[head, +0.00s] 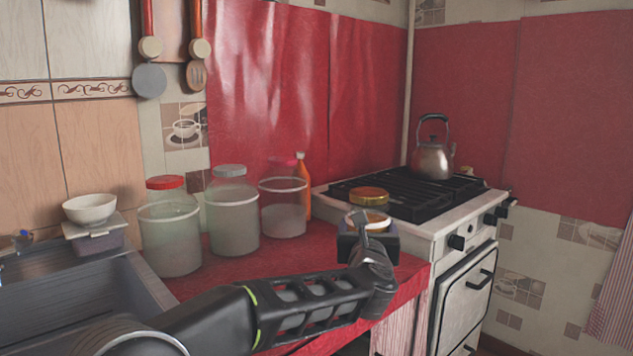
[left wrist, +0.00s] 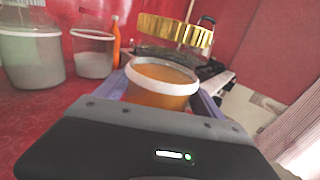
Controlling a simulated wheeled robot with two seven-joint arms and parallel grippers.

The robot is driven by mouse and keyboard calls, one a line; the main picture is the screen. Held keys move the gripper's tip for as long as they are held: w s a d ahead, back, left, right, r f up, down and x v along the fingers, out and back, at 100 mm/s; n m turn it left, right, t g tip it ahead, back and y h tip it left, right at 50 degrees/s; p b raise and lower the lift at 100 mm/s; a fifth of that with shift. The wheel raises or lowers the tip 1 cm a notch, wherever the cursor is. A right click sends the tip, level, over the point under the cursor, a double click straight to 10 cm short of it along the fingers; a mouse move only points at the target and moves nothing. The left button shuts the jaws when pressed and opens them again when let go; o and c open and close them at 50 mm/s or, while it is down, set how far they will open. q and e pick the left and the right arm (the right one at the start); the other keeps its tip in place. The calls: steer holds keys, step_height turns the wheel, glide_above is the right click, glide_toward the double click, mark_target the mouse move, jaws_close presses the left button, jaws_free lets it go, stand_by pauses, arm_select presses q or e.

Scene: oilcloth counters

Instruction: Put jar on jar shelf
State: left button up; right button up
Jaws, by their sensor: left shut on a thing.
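A small jar (head: 369,195) with a gold ribbed lid, clear glass and orange contents is in my left gripper (head: 368,238), above the right end of the red counter near the stove. In the left wrist view the same jar (left wrist: 160,85) stands roughly upright between the fingers of my left gripper (left wrist: 162,100), which are shut on it. The gripper body hides the jar's lower part. I cannot make out a jar shelf in either view. My right gripper is not in view.
Large jars with a red lid (head: 172,235), a grey lid (head: 232,215) and a pink lid (head: 284,210) stand on the red counter (head: 225,275), with an orange bottle (head: 303,185) behind. A stove (head: 460,290) with a kettle (head: 432,160) is right; a sink (head: 75,295) is left.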

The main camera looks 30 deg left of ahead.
arm_select(q)
steer(key=s+d+f+m+h, duration=0.2)
steer(key=s+d+f+h, duration=0.1)
steer(key=d+f, duration=0.4)
steer(key=s+d+f+m+h, duration=0.3)
steer(key=s+d+f+h, duration=0.1)
steer(key=d+f, duration=0.3)
steer(key=s+d+f+m+h, duration=0.3)
steer(key=d+f+h, duration=0.2)
steer(key=d, duration=0.5)
step_height(320, 180, down, 2)
steer(key=shift+s+d+f+t+h, duration=0.15)
steer(key=shift+s+t+h, duration=0.15)
steer(key=shift+t, duration=0.1)
